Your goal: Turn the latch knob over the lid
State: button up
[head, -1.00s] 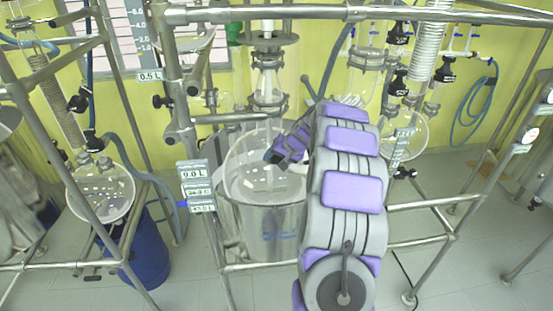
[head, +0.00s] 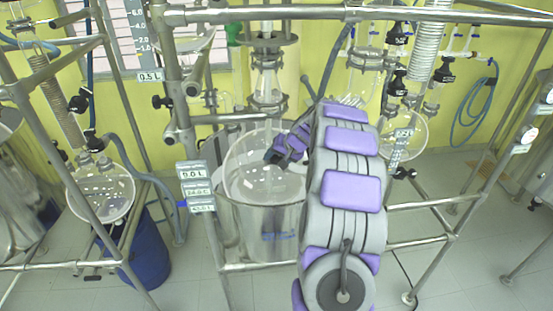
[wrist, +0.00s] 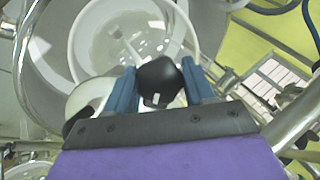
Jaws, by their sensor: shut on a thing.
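The latch knob (wrist: 160,82) is black and rounded and shows in the wrist view between my two blue fingers. My gripper (wrist: 158,88) is shut on it, one finger on each side. Behind the knob is the round lid or vessel opening with a pale rim (wrist: 78,52); I cannot tell exactly how the knob sits over it. In the head view my gripper (head: 272,156) is at the right part of the glass reactor vessel (head: 245,185). The knob is hidden there by my gripper and arm.
Steel frame tubes (head: 330,14) cross above the vessel and stand beside it. Label plates (head: 196,186) hang at its left. A round flask (head: 100,192) and a blue drum (head: 148,255) are farther left. Another glass flask (head: 408,135) stands behind my arm. Grey floor shows below.

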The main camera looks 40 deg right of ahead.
dwell(0.5)
jog(key=o, duration=1)
jog(key=shift+d+f, duration=0.15)
jog(key=shift+s+r, duration=0.25)
jog(key=shift+r, duration=0.25)
jog(key=b+v, duration=0.1)
jog(key=v, duration=1.5)
jog(key=shift+s+d, duration=0.15)
